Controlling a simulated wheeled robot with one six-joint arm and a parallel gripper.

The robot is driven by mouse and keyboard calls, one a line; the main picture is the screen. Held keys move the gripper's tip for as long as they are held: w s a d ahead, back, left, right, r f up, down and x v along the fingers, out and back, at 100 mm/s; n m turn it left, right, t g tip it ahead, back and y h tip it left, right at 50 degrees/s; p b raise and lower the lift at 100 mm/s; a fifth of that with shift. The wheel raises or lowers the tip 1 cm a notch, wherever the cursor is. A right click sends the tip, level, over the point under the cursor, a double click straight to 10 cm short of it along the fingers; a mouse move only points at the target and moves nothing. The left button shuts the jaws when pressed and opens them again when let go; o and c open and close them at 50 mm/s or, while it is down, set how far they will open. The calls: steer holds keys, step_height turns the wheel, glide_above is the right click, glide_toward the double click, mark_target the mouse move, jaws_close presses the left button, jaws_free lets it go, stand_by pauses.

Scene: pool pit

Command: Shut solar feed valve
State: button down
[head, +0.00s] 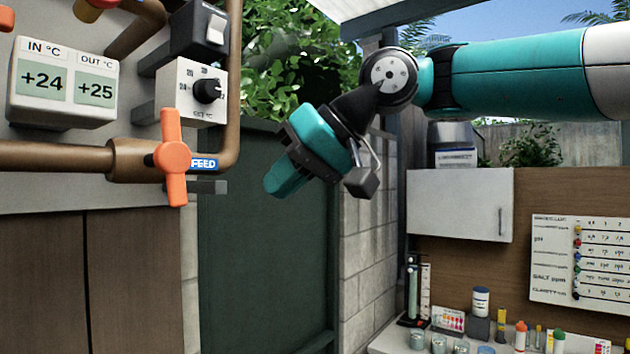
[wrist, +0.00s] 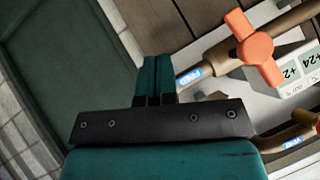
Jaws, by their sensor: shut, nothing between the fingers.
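The feed valve has an orange bar handle (head: 173,158) on a copper pipe (head: 70,155) at the left of the head view. The handle stands upright, across the horizontal pipe. A blue "FEED" tag (head: 203,164) sits on the pipe just right of it. The wrist view also shows the handle (wrist: 255,48) at upper right, crossing the pipe. My gripper (head: 283,184) is right of the handle in the head view, apart from it and pointing down-left. Its fingers (wrist: 155,75) are together and empty in the wrist view.
Above the pipe are a temperature display (head: 65,82) reading +24 and +25, a dial box (head: 192,90) and a switch box (head: 197,35). A dark green door (head: 262,240) lies behind my gripper. A counter with bottles (head: 481,302) and a white cabinet (head: 460,203) stand at right.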

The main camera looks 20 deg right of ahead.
steer(key=shift+s+d+r, duration=0.1)
steer(key=shift+s+d, duration=0.1)
steer(key=shift+d, duration=0.85)
steer(key=shift+s+d+r, duration=0.1)
steer(key=shift+s+d, duration=0.05)
steer(key=shift+d, duration=0.85)
